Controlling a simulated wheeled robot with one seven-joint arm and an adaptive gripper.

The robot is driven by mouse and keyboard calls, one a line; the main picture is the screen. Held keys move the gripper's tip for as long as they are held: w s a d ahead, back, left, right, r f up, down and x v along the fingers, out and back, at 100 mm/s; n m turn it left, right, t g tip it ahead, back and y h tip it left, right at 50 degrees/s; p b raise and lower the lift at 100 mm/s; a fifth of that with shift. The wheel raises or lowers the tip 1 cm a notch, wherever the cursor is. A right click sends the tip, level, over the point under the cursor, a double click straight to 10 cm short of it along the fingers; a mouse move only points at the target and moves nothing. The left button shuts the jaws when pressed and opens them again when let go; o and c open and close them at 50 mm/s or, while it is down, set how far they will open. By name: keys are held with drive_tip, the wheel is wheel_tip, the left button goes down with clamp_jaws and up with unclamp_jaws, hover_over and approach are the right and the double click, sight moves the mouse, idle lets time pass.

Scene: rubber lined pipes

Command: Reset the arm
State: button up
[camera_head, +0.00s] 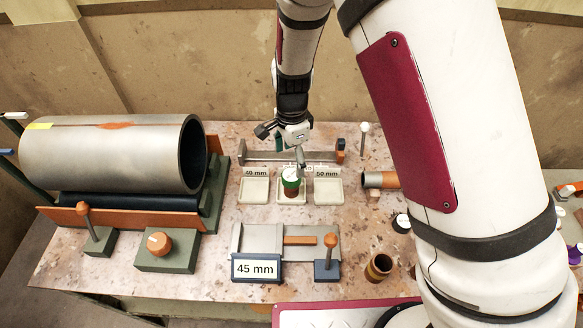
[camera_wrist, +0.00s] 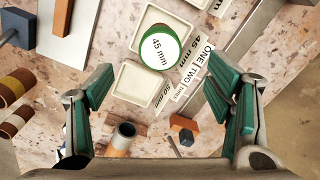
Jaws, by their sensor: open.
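My gripper (camera_head: 297,160) hangs from my arm over the middle of the table. In the wrist view my gripper (camera_wrist: 160,115) has its two green-padded fingers spread wide with nothing between them. A round piece with a white "45 mm" top and green rim (camera_wrist: 160,47) sits in the middle of the three shallow trays, below the gripper. In the head view the same piece (camera_head: 291,184) shows a green upper part and a brown lower part, partly overlapped by the gripper.
A large grey pipe (camera_head: 110,155) lies in a cradle at left. A "45 mm" sign (camera_head: 256,268) fronts a grey fixture. Empty trays flank the middle one, left (camera_head: 254,190) and right (camera_head: 328,191).

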drive_tip(key=s+d+r+n+t+y, duration=0.1)
drive_tip(key=s+d+r+n, duration=0.15)
drive_tip(key=r, duration=0.55)
drive_tip(key=s+d+r+n+t, duration=0.1)
drive_tip(key=s+d+r+n, duration=0.2)
drive_tip(key=r, duration=0.5)
drive_tip(key=s+d+r+n+y, duration=0.1)
drive_tip(key=s+d+r, duration=0.2)
drive_tip(key=d+r, duration=0.35)
drive_tip(key=s+d+r+n+t+h, duration=0.1)
drive_tip(key=s+d+r+n, duration=0.2)
drive_tip(key=s, duration=0.4)
drive_tip(key=s+d+r+n+t+h, duration=0.1)
drive_tip(key=s+d+r+n+t, duration=0.1)
drive_tip(key=s+r, duration=0.3)
drive_tip(key=shift+s+d+r+n+t, duration=0.15)
drive_tip(key=shift+s+d+n+t, duration=0.25)
drive_tip(key=shift+s+n, duration=0.5)
drive_tip(key=shift+d, duration=0.1)
